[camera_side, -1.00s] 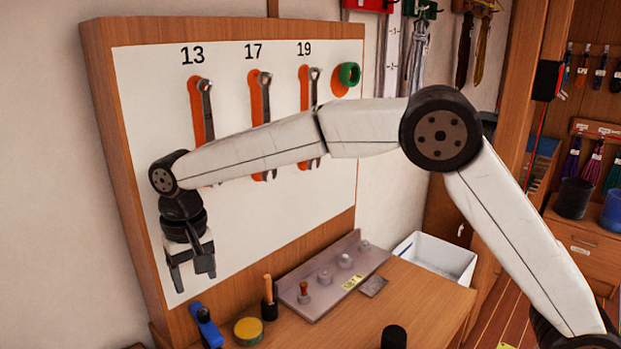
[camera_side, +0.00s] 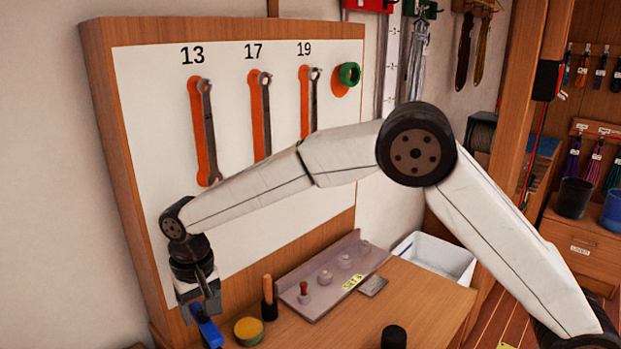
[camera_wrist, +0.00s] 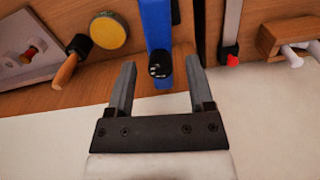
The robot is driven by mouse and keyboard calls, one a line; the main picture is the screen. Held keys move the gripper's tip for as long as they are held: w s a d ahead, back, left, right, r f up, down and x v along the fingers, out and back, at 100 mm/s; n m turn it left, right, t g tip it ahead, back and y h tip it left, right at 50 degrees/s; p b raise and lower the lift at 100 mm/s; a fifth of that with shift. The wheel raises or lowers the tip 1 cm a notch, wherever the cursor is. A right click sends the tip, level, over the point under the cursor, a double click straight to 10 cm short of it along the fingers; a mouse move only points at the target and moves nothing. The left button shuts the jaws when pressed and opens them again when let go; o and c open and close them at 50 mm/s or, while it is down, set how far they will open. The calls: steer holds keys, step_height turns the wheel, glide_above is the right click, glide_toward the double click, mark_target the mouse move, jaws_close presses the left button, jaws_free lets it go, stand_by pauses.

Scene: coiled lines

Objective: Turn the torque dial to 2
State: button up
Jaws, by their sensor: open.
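A blue tool or fixture (camera_wrist: 156,22) with a black round knob (camera_wrist: 159,66) bearing small white marks shows at the top centre of the wrist view. The knob looks like the dial; its marks are too small to read. My gripper (camera_wrist: 160,74) is open, with one finger on each side of the knob in the picture and visible space between. Whether it is level with the knob I cannot tell. In the side view my gripper (camera_side: 198,302) is just above the blue thing (camera_side: 208,331) at the bench's left end and hides part of it.
A yellow round tin (camera_side: 248,330) and a wooden-handled tool in a black holder (camera_side: 268,300) stand just right of the blue thing. A grey plate with several knobs (camera_side: 330,275) lies further right. The tool board (camera_side: 235,240) with hung wrenches rises behind.

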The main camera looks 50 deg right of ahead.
steer(key=shift+f, duration=0.2)
jaws_close()
steer(key=shift+m, duration=1.8)
jaws_free()
